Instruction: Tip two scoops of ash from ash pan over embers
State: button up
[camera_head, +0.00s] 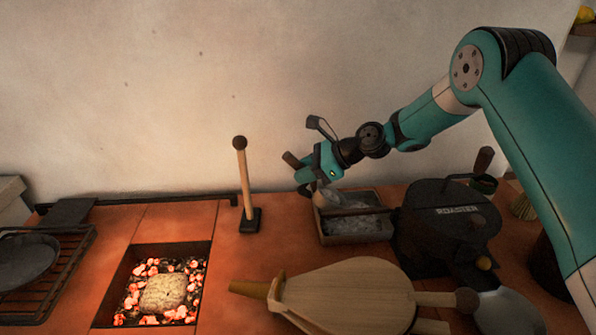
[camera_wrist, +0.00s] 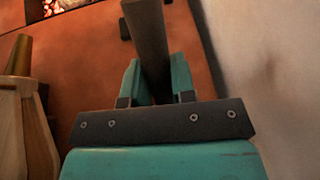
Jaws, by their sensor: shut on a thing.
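My gripper (camera_head: 309,172) is at the ash pan's back left corner, shut on a dark handle. The wrist view shows this handle (camera_wrist: 150,38) between the two teal fingers, its free end pointing away. A pale, scoop-like part (camera_head: 324,198) shows below the gripper at the pan; whether it touches the ash is unclear. The ash pan (camera_head: 360,239) is a shallow box with grey ash in it. The embers (camera_head: 129,301) glow red in a square pit at the lower left, around a pale, rough lump (camera_head: 162,293). They also show at the wrist view's top edge (camera_wrist: 50,7).
A wooden bellows (camera_head: 340,295) lies in front of the pan. A black roaster (camera_head: 448,225) stands to its right. An upright wooden-handled tool (camera_head: 244,190) stands between pit and pan. A pan on a rack (camera_head: 28,262) is far left. The wall is close behind.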

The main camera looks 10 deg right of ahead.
jog(key=shift+d+f+p, duration=0.1)
jog(key=shift+d+p, duration=0.8)
jog(key=shift+d, duration=1.5)
notch_tip(320, 180, up, 7)
jog(key=h+p, duration=0.3)
jog(key=p, duration=0.7)
jog(key=shift+n+h, duration=0.3)
jog(key=shift+h, duration=0.1)
notch_tip(320, 180, up, 8)
jog(key=h+p, duration=0.2)
jog(key=p, duration=0.6)
jog(key=shift+h, duration=0.4)
jog(key=shift+s, duration=0.15)
